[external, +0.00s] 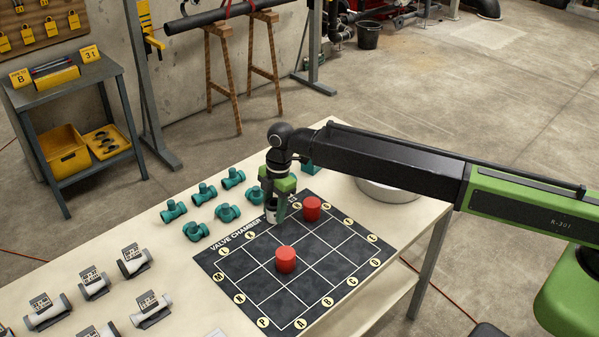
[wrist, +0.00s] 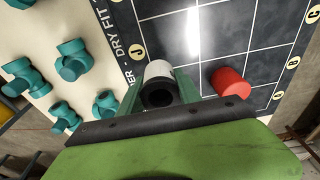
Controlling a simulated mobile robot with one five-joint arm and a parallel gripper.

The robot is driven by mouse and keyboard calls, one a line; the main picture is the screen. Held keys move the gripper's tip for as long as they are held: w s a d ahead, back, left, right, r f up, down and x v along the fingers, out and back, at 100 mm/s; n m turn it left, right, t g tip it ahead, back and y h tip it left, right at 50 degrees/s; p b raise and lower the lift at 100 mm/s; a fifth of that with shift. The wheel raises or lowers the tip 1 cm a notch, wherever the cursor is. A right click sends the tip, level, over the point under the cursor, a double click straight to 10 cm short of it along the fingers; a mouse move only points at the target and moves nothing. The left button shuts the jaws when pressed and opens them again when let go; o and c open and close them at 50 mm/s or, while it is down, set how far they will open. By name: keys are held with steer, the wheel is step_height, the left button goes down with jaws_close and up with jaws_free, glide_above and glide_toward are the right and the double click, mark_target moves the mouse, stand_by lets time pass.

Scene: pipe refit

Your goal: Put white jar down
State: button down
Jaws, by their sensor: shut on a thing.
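My gripper (external: 277,208) is shut on the white jar (external: 271,212), at the back edge of the black gridded mat (external: 258,298). In the wrist view the white jar (wrist: 158,69) sits between the green fingers, with its dark end toward the camera. I cannot tell whether its underside touches the mat. One red jar (external: 312,208) stands just right of my gripper, near the mat's back corner; it also shows in the wrist view (wrist: 230,82). Another red jar (external: 286,259) stands near the middle of the mat.
Several teal pipe fittings (external: 227,212) lie left of the mat on the pale table (external: 190,285). Grey-white fittings with labels (external: 133,260) lie further left. A round pale basin (external: 388,190) stands behind my arm. Most front mat squares are bare.

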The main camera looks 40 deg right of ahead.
mark_target(273, 222)
steer(key=shift+a+f, duration=0.2)
steer(key=shift+a, duration=0.2)
step_height(273, 222, down, 4)
steer(key=b, duration=0.4)
steer(key=shift+f, duration=0.2)
steer(key=shift+r, duration=0.25)
steer(key=shift+f, duration=0.15)
steer(key=c, duration=0.8)
jaws_free()
steer(key=shift+c, duration=0.2)
step_height(273, 222, up, 12)
steer(key=d+p, duration=0.2)
steer(key=p, duration=1)
